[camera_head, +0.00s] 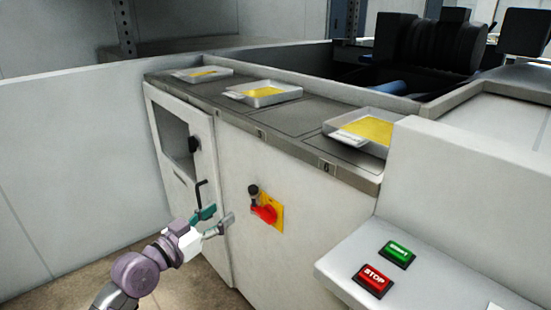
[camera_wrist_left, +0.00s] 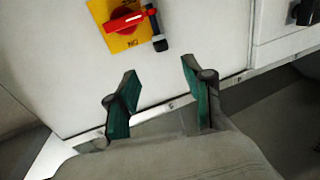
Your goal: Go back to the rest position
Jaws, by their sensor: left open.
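My left gripper (camera_head: 218,220) comes in from the lower left of the head view, in front of the white cabinet (camera_head: 290,215). Its two green-padded fingers are apart with nothing between them, as the left wrist view shows (camera_wrist_left: 158,90). A red rotary switch (camera_head: 264,212) on a yellow plate is on the cabinet front, to the right of the gripper. The switch also shows at the top of the left wrist view (camera_wrist_left: 126,20), beyond the fingers and apart from them. My right gripper is in neither view.
A cabinet door (camera_head: 186,175) with a window and black handle stands just behind the gripper. White trays with yellow contents (camera_head: 375,128) sit on the grey counter (camera_head: 308,112). A green button (camera_head: 397,254) and a red STOP button (camera_head: 372,280) are on a ledge at right.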

